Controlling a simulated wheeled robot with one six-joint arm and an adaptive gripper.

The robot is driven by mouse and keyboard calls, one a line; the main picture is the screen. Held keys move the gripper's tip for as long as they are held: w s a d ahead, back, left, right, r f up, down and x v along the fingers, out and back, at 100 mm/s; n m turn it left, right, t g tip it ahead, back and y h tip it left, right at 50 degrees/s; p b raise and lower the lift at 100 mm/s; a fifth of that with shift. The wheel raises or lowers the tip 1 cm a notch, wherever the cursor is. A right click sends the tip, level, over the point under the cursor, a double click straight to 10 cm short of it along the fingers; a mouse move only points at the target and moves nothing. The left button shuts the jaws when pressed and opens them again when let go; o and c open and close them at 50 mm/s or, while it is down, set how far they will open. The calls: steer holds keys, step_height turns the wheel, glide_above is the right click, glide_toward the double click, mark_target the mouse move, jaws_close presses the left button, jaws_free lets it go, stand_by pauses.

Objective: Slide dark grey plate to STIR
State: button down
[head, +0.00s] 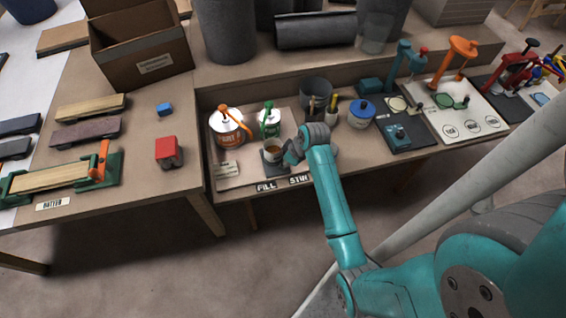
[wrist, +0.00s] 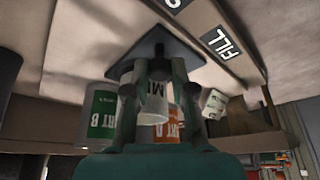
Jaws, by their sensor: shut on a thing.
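The dark grey plate (head: 268,167) lies flat on the tray behind the FILL label (head: 266,187), left of the STIR label (head: 299,179). A small cup (head: 273,153) stands on it. My gripper (head: 289,157) is low at the plate's right side, and my arm hides part of that area. In the wrist view the plate (wrist: 182,50) is at the fingertips of my gripper (wrist: 157,62), which is shut on its near part. The cup (wrist: 155,105) shows between the fingers.
An orange-labelled can (head: 229,128) and a green-labelled can (head: 269,122) stand behind the plate. The tray's front rim runs close by the labels.

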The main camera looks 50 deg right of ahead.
steer(key=s+d, duration=0.1)
steer(key=d, duration=0.1)
steer(key=s+d, duration=0.1)
steer(key=d, duration=0.1)
steer(key=s+d, duration=0.2)
steer(key=shift+s, duration=0.1)
steer(key=c, duration=1)
jaws_free()
steer(key=shift+d, duration=0.1)
steer(key=v, duration=1.2)
